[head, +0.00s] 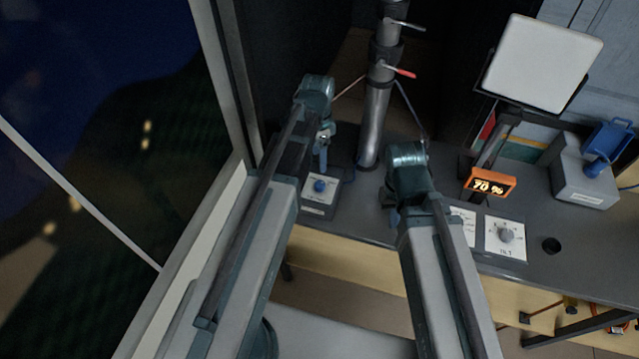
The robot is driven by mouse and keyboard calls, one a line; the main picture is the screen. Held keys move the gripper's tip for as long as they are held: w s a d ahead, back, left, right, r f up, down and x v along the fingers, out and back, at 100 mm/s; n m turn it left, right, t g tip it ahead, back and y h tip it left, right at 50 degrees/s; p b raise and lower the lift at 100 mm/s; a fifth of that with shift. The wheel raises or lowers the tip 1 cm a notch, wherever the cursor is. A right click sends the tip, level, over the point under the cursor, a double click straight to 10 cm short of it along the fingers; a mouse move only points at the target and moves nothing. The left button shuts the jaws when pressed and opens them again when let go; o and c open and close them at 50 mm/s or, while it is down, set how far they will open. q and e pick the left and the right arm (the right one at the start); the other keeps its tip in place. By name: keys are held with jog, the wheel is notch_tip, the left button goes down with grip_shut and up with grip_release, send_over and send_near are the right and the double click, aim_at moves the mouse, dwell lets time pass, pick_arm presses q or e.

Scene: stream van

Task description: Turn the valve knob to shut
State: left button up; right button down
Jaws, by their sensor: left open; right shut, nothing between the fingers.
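A blue knob (319,186) sits on top of a small grey box with a white label (318,210), on the dark desk left of the metal mast. It looks like the valve knob; its exact turn angle is too small to read. My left gripper (322,164) points down just above and behind the knob, open; whether it touches the knob I cannot tell. My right gripper (393,216) is shut and empty over the desk's front edge, partly hidden by its own arm.
The metal mast (374,125) with a red lever (401,72) stands behind and between my grippers. A window frame borders the left.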

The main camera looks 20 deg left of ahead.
aim_at(319, 184)
pick_arm(q)
jog(key=f+b, duration=0.5)
jog(key=f, duration=0.1)
jog(key=f+b, duration=0.6)
jog(key=shift+s+d, duration=0.1)
jog(key=shift+s, duration=0.1)
jog(key=shift+r, duration=0.1)
grip_shut()
